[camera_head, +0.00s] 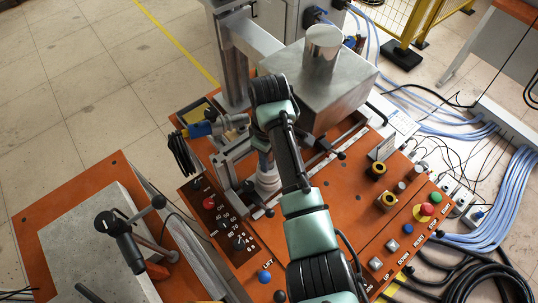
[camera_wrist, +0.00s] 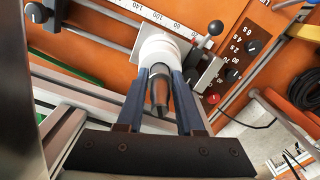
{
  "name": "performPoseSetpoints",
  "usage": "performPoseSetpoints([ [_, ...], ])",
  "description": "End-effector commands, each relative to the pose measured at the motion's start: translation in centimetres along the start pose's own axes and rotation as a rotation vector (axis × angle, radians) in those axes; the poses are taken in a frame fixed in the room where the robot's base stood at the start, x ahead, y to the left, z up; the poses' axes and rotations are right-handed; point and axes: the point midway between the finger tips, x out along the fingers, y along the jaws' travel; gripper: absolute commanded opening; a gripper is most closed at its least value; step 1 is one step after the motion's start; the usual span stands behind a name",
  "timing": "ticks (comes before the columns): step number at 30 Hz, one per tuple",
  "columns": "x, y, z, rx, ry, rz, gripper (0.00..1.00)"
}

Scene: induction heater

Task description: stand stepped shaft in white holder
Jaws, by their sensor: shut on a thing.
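The stepped shaft (camera_wrist: 159,92) is a dark grey metal piece between my fingers in the wrist view. My gripper (camera_wrist: 160,74) is shut on it, with one blue-grey finger on each side. The white holder (camera_wrist: 160,46) is round and lies directly beyond the fingertips, in line with the shaft. In the head view the white holder (camera_head: 268,184) stands on the orange bench just below my gripper (camera_head: 264,160), and my arm covers the shaft. The shaft's far end is hidden at the holder, so I cannot tell whether it is inside or just above.
A large grey metal block with a cylinder (camera_head: 322,52) stands behind my arm. A blue clamp (camera_head: 205,128) is at left. A lever with a dark ball knob (camera_wrist: 216,28) is close to the holder. Knobs and push buttons (camera_head: 424,210) line the orange panel.

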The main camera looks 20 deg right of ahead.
Motion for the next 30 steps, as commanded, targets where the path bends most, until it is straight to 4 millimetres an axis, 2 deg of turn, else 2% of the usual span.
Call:
performPoseSetpoints([
  [10,0.9,0.0,0.0,0.000,0.001,0.001,0.00],
  [11,0.8,0.0,0.0,0.000,0.001,0.001,0.41],
  [16,0.9,-0.1,0.0,0.000,-0.001,-0.002,0.71],
  [30,1.3,-0.5,0.1,-0.003,-0.007,-0.013,0.71],
])
